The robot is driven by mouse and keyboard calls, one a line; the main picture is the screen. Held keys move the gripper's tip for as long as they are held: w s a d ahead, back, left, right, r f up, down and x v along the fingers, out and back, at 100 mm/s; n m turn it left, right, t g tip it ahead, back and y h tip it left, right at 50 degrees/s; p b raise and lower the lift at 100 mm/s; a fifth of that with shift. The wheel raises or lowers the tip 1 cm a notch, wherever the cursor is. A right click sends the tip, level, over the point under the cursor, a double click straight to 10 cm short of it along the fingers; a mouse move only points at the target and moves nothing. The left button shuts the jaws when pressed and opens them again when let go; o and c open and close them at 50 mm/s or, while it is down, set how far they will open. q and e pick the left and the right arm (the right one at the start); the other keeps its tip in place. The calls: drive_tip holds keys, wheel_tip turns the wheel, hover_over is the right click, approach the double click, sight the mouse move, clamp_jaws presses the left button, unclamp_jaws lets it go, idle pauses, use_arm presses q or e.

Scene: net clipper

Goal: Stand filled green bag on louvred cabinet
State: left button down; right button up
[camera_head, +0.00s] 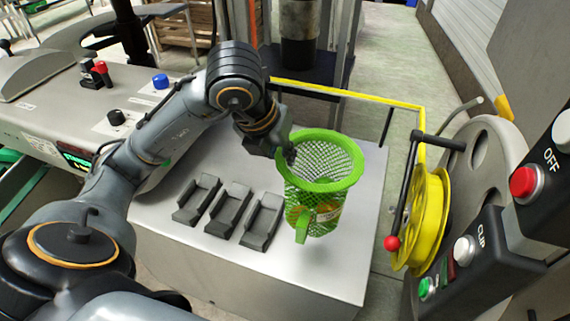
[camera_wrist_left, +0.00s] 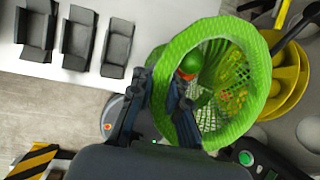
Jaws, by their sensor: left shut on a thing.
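The green mesh bag (camera_head: 318,190) has a thick green rim and an open mouth, with orange and yellow contents low inside. It hangs roughly upright over the right part of a grey metal cabinet top (camera_head: 340,270); I cannot tell whether its base touches. No louvres show from here. My left gripper (camera_head: 289,152) is shut on the bag's rim at its left side. In the left wrist view, the fingers (camera_wrist_left: 160,100) pinch the near edge of the bag (camera_wrist_left: 240,125), and its mouth faces the camera. My right gripper is not in view.
Several dark grey holders (camera_head: 233,210) stand on the cabinet top left of the bag. A yellow rail (camera_head: 345,93) runs behind. A yellow reel (camera_head: 428,215) with a crank and a control panel (camera_head: 465,255) stand close on the right.

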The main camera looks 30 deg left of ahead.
use_arm(q)
drive_tip(key=w+a+f, duration=0.4)
drive_tip(key=w+f, duration=0.4)
drive_tip(key=f, duration=0.2)
drive_tip(key=shift+a+f+p, duration=0.35)
drive_tip(key=shift+f+p, duration=0.05)
drive_tip(key=shift+f, duration=0.2)
drive_tip(key=c, duration=1.3)
unclamp_jaws()
drive_tip(key=shift+s, duration=0.1)
